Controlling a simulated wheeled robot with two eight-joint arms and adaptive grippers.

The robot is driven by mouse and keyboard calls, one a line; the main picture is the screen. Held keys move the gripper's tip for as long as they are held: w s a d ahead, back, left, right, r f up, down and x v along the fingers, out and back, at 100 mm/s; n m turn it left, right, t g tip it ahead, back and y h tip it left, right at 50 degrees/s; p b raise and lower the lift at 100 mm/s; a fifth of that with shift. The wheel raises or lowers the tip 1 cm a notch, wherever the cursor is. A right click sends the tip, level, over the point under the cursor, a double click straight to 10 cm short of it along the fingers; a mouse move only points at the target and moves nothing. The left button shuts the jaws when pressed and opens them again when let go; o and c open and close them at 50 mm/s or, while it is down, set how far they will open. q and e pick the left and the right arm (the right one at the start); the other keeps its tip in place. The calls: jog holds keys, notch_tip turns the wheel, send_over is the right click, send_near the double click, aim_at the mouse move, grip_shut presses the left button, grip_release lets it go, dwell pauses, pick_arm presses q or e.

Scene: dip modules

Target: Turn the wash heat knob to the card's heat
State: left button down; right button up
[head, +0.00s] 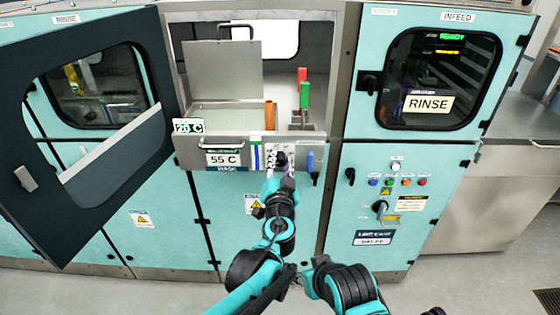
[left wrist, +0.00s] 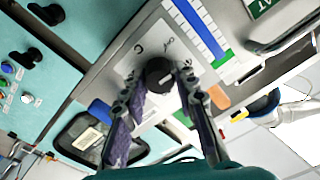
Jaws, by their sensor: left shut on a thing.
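The wash heat knob (left wrist: 158,72) is a round black knob on a pale dial plate (left wrist: 140,48) in the left wrist view. My left gripper (left wrist: 159,80) has a finger on each side of the knob and is shut on it. In the head view the left gripper (head: 280,176) reaches up to the wash panel and partly hides the dial. The knob's setting is too small to read. A white card (head: 222,160) reading 55 C is on the wash front. A smaller card (head: 188,126), apparently 25 C, is up to its left.
A dark framed door (head: 95,150) stands open at the left of the wash opening. A blue-green level gauge (left wrist: 200,32) is beside the dial. The rinse module (head: 430,85) with its knobs and coloured buttons is to the right. Red and green handles (head: 304,95) stand inside the wash opening.

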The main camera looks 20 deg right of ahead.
pick_arm(q)
jog(key=m, duration=0.3)
jog(key=shift+m, duration=0.4)
jog(key=m, duration=0.3)
jog(key=shift+m+p, duration=0.3)
jog(key=shift+p, duration=0.1)
jog(key=m, duration=0.3)
jog(key=shift+f+m, duration=0.1)
jog(key=shift+m, duration=0.2)
jog(key=m, duration=0.8)
jog(key=shift+f+p, duration=0.1)
jog(key=shift+p, duration=0.25)
jog(key=m, duration=0.4)
jog(key=shift+m, duration=0.3)
jog(key=m, duration=0.4)
jog(key=shift+m, duration=0.3)
jog(key=shift+a+f+m, duration=0.1)
jog(key=shift+m, duration=1.6)
